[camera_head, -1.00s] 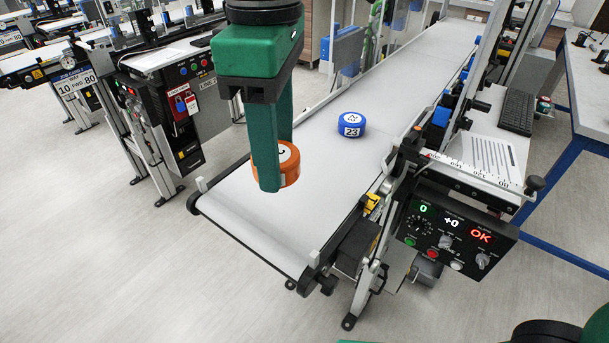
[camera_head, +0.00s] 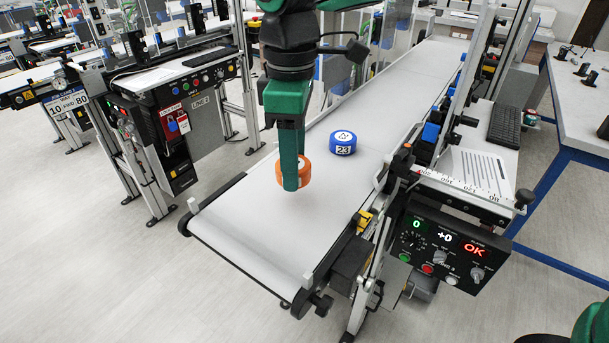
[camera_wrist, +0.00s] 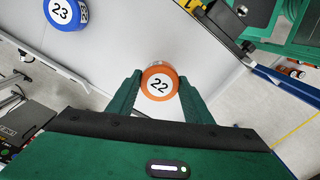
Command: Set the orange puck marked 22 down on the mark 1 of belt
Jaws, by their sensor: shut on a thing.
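The orange puck marked 22 (camera_wrist: 159,84) is between the two green fingers of my gripper (camera_wrist: 160,98) in the wrist view, its white numbered face toward the camera. In the head view the puck (camera_head: 305,172) shows partly behind a finger of my gripper (camera_head: 291,185). My gripper is shut on it and holds it over the near part of the pale belt (camera_head: 251,223). The height of the puck above the belt is hard to tell. No mark 1 can be made out on the belt.
A blue puck marked 23 (camera_head: 343,143) stands on the belt farther along, right of my gripper; it also shows in the wrist view (camera_wrist: 62,13). A control panel (camera_head: 443,247) and a ruled rail (camera_head: 465,187) flank the belt's right side. The belt's near end is bare.

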